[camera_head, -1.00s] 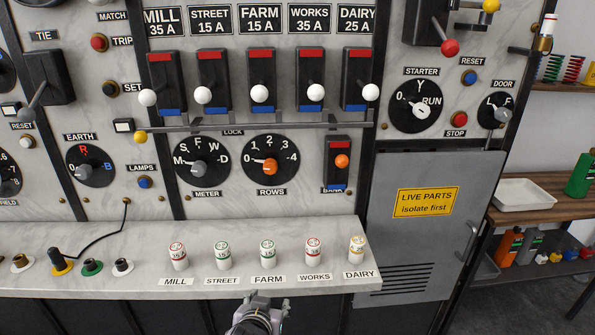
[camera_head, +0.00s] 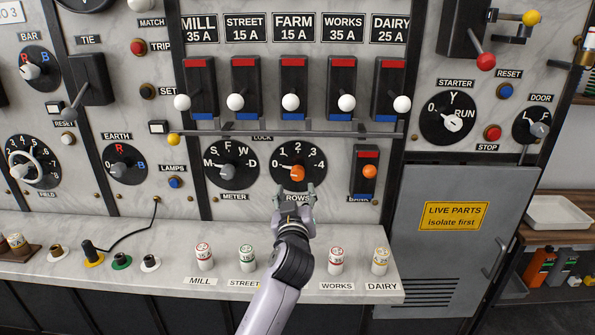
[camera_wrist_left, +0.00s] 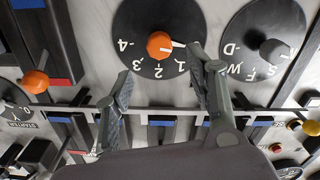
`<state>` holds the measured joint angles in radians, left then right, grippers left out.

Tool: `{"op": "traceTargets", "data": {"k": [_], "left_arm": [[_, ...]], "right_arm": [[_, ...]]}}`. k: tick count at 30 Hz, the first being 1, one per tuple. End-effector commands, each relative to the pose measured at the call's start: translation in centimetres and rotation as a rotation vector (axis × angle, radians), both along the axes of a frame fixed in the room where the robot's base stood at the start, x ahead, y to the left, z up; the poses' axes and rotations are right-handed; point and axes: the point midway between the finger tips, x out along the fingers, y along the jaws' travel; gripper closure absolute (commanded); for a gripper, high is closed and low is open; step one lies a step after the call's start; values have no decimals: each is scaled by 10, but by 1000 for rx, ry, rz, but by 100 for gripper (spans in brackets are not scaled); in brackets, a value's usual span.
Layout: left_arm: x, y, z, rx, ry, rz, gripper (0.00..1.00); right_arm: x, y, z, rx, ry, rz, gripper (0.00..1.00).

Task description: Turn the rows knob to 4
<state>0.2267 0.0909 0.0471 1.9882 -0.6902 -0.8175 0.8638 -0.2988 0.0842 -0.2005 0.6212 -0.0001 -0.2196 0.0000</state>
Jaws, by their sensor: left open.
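The rows knob (camera_head: 297,172) is orange and sits on a round black dial (camera_head: 282,158) marked 0 to 4, above the ROWS label. Its white pointer is toward the 0 side. In the left wrist view the knob (camera_wrist_left: 160,45) shows upside down, with 4 on the left and the pointer to the right. My left gripper (camera_head: 295,189) is open and empty, just below the knob in the head view. In the left wrist view its two fingertips (camera_wrist_left: 160,66) are spread, with the knob showing between and beyond them. The right gripper is not in view.
The meter knob (camera_head: 227,171) is grey and left of the rows dial. A switch with an orange knob (camera_head: 369,172) is on the right. A long bar (camera_head: 290,133) runs above the dials. Several fuses stand on the ledge (camera_head: 360,292) below, and my arm hides part of it.

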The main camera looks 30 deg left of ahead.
Motion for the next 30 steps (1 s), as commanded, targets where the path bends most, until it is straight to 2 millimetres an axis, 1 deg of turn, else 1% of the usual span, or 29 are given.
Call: {"op": "traceTargets", "data": {"k": [1, 9, 15, 21, 29, 30], "left_arm": [[11, 7, 3, 5, 2, 1, 49], [59, 36, 2, 3, 2, 0, 49], [81, 50, 1, 1, 2, 0, 49], [90, 55, 0, -1, 1, -1, 49], [90, 55, -1, -1, 1, -1, 49], [90, 55, -1, -1, 1, -1, 52]], "right_arm": [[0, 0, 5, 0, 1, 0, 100], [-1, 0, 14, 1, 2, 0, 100], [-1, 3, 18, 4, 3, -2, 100], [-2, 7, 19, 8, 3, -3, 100], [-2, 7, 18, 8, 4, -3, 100], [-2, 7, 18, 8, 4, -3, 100]]}}
